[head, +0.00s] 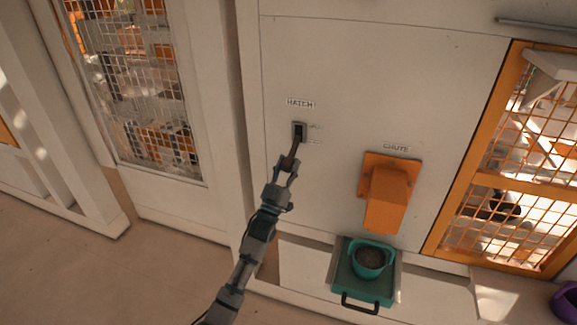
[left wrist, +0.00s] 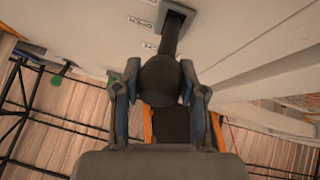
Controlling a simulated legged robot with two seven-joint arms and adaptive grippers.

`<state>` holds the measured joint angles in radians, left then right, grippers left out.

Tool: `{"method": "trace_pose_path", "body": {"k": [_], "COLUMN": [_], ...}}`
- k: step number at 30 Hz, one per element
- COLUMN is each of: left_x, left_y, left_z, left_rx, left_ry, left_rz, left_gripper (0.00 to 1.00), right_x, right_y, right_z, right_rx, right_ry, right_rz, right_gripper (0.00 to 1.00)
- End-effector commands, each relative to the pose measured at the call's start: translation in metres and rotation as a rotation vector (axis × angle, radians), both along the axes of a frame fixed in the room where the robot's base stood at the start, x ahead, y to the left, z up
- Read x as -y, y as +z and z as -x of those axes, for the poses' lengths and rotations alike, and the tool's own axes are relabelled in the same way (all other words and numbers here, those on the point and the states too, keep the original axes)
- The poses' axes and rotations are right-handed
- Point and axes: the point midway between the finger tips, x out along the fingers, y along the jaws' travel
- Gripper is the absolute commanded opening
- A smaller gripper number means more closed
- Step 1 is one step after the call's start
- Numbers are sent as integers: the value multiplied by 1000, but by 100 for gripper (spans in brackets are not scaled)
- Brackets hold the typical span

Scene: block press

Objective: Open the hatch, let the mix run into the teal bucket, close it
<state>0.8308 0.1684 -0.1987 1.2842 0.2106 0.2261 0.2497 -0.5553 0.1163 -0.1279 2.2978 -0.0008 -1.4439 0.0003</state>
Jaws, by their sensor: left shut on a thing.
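The hatch lever (head: 291,156) comes out of a dark slot (head: 299,131) under a HATCH label and points downward. My left gripper (head: 287,168) is shut on the lever's end. In the left wrist view the lever's dark round knob (left wrist: 160,80) sits between the two fingers of my left gripper (left wrist: 160,90). The orange chute (head: 388,198) juts from the panel to the right. The teal bucket (head: 357,262) stands upright below the chute, with dark grey mix (head: 369,257) inside. No falling stream shows between chute and bucket. My right gripper is not in view.
The bucket stands on a teal tray (head: 341,286) with a black handle (head: 359,304), on a low white ledge (head: 305,265). An orange-framed mesh window (head: 432,240) is at the right. A purple object (head: 565,303) shows at the lower right edge. The floor at left is clear.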

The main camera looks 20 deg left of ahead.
Motion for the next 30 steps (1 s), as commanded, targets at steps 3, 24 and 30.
{"method": "trace_pose_path", "body": {"k": [3,24,30], "left_x": [0,0,-4], "left_y": [-7,-3,-20], "left_z": [-2,1,20], "left_rx": [-13,-5,-7], "left_ry": [0,0,1], "left_rz": [-1,-1,-1], "left_gripper": [0,67,67], "right_x": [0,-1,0], "right_y": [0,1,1], "right_z": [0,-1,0], "right_rx": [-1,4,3], "right_ry": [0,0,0], "right_rz": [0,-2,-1], "right_gripper": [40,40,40]}}
